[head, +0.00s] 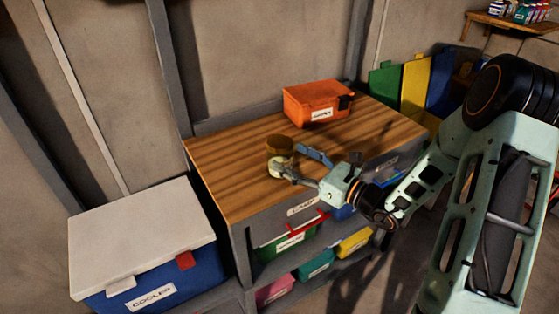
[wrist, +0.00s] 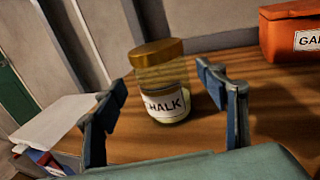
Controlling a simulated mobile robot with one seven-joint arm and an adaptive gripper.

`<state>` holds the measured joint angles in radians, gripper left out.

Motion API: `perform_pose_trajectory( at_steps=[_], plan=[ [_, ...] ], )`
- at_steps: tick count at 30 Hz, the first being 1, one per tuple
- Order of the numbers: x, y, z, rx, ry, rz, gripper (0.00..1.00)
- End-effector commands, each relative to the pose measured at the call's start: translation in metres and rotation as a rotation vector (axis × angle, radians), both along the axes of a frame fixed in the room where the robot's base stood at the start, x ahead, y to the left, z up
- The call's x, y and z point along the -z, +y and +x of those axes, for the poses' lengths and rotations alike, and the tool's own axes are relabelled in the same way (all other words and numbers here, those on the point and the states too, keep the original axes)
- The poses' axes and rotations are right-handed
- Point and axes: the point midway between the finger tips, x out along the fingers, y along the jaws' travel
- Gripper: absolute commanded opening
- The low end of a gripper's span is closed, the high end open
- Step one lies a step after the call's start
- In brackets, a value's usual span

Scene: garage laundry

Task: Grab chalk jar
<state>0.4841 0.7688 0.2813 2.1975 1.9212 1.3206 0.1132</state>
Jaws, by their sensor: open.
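The chalk jar (wrist: 160,85) stands upright on the wooden tabletop. It is clear with a gold-brown lid and a white label reading CHALK. In the head view the chalk jar (head: 279,153) is near the middle of the table, its lower part partly hidden by my gripper. My gripper (head: 298,160) is open at the jar. In the wrist view the two blue fingers of my gripper (wrist: 165,95) stand on either side of the jar, with visible space on the right.
An orange labelled box (head: 317,103) sits at the back of the wooden table (head: 230,185). A blue and white cooler (head: 145,240) stands at left. Coloured bins (head: 353,243) fill the shelves below. Bare tabletop lies left and right of the jar.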

Motion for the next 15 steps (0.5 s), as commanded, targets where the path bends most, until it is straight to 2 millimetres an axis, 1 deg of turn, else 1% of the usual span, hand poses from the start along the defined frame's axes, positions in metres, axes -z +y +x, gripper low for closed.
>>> perform_pose_trajectory(
  at_steps=[4,9,12,15],
  plan=[
    [0.000,0.014,0.009,-0.004,0.000,0.000,0.66],
    [0.001,0.034,0.026,-0.002,-0.001,0.000,0.66],
    [0.001,0.039,0.030,-0.002,0.000,0.000,0.66],
    [0.001,0.039,0.031,0.000,0.000,0.000,0.66]
  ],
)
